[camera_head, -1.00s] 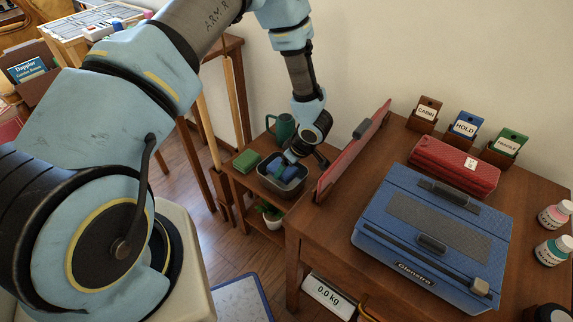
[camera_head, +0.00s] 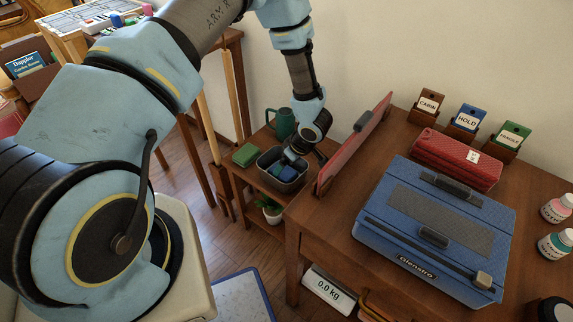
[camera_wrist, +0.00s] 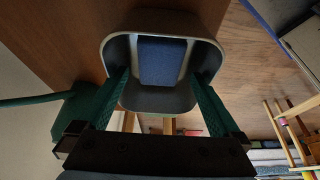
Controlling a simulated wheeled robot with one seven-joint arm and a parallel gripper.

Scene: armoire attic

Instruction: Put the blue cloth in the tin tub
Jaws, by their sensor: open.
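The tin tub (camera_head: 271,181) is a dark grey open box on a low wooden stand, left of the large table. The blue cloth (camera_head: 288,173) lies inside it; in the wrist view the cloth (camera_wrist: 162,60) is a folded blue rectangle within the tub's pale rim (camera_wrist: 108,48). My gripper (camera_head: 292,160) points down into the tub. In the wrist view its green fingers (camera_wrist: 160,82) are spread apart, one on each side of the cloth, with gaps between. The cloth's underside is hidden.
A green block (camera_head: 245,154) and a dark green jug (camera_head: 281,122) stand beside the tub. A leaning red panel (camera_head: 352,150) rises close on its right. A potted plant (camera_head: 270,208) sits below. The blue case (camera_head: 435,228) occupies the large table.

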